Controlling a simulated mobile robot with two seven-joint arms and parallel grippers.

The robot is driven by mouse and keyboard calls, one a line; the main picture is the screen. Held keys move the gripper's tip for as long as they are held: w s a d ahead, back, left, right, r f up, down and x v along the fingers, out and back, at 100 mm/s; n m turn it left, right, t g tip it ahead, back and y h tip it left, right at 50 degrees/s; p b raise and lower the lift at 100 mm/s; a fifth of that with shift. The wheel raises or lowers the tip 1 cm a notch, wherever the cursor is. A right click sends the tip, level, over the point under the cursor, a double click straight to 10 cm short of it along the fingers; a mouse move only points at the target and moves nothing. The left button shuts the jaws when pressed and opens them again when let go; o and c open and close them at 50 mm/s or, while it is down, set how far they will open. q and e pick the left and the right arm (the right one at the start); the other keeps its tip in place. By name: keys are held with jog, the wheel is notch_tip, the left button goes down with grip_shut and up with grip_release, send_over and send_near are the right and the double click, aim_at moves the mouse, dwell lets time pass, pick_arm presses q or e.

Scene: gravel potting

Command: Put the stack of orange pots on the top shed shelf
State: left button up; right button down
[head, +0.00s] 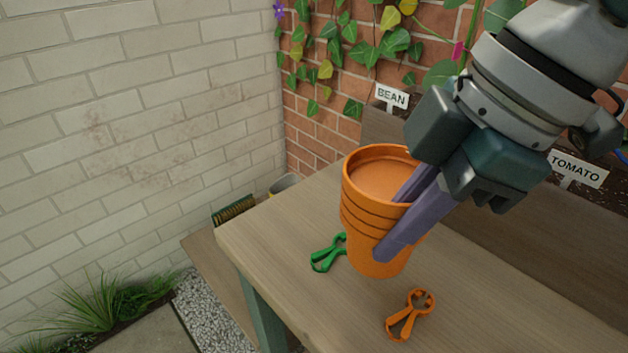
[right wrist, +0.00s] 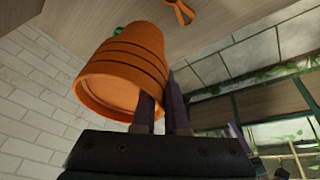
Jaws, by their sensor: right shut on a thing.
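The stack of orange pots (head: 365,215) is several nested pots, upright with the open rim up, over the wooden table in the head view. My right gripper (head: 398,222) is shut on the stack's wall at its right side, one finger inside the rim and one outside. In the right wrist view the stack (right wrist: 125,65) shows beside the two fingers (right wrist: 160,105). I cannot tell exactly how far its base is above the table. My left gripper is out of view. I cannot make out the top shed shelf in either view.
A green clip-like tool (head: 327,254) and an orange one (head: 409,315) lie on the table (head: 290,235). A brush (head: 233,210) and a grey pot (head: 284,184) are beyond its far left edge. BEAN (head: 391,96) and TOMATO (head: 577,169) signs stand behind, before the brick wall.

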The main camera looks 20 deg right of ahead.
aim_at(383, 269)
notch_tip(383, 269, down, 5)
jog(key=shift+f+b, duration=0.1)
jog(key=shift+b, duration=0.55)
jog(key=shift+f, duration=0.15)
jog(key=shift+f, duration=0.2)
jog(key=c, duration=1)
grip_release()
jog(key=shift+o, duration=0.2)
